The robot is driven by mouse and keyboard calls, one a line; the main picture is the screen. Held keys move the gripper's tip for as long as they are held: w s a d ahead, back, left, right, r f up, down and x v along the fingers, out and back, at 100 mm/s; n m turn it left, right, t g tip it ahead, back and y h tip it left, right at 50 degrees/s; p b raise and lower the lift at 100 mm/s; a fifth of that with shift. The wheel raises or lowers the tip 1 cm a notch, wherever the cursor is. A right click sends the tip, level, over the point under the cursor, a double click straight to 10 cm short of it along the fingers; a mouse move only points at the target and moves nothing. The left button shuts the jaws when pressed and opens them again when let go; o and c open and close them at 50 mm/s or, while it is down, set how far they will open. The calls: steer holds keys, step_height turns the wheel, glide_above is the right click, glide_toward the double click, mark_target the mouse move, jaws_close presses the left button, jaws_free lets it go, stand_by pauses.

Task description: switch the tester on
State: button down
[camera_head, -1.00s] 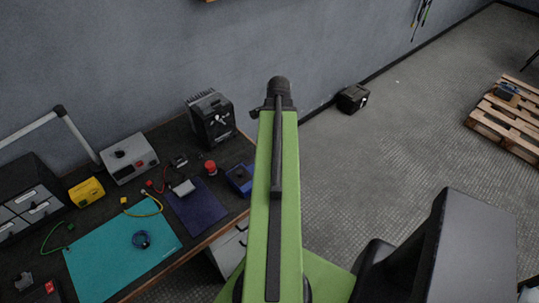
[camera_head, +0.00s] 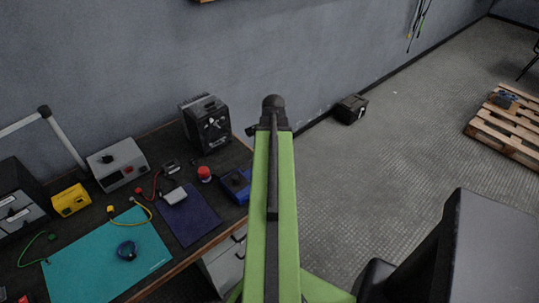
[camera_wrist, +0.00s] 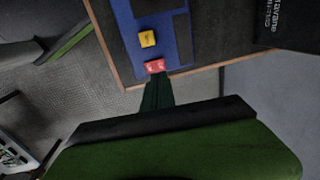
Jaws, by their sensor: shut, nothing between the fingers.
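A blue device with a dark face, probably the tester (camera_head: 235,185), lies at the right end of the dark bench in the head view. No label on it is readable. In the wrist view, a blue body (camera_wrist: 122,22) with dark panels, a yellow block (camera_wrist: 147,38) and a red piece (camera_wrist: 154,67) lies near the bench's wooden edge; it looks like the same device. My gripper (camera_wrist: 156,80) shows there as narrow dark fingers, shut and empty, with the tips beside the red piece. I cannot tell whether they touch. In the head view my green arm hides the gripper.
A black unit (camera_head: 207,122) stands at the bench's back right. A red button (camera_head: 204,173), a purple mat (camera_head: 190,222), a grey box (camera_head: 117,162), a yellow box (camera_head: 70,199) and a teal mat (camera_head: 105,262) occupy the bench. Open floor lies right of it.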

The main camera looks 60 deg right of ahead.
steer(key=f+b, duration=0.2)
steer(key=f, duration=0.1)
steer(key=f+b, duration=0.1)
steer(key=f, duration=0.1)
steer(key=shift+w+d, duration=0.1)
steer(key=shift+w, duration=0.25)
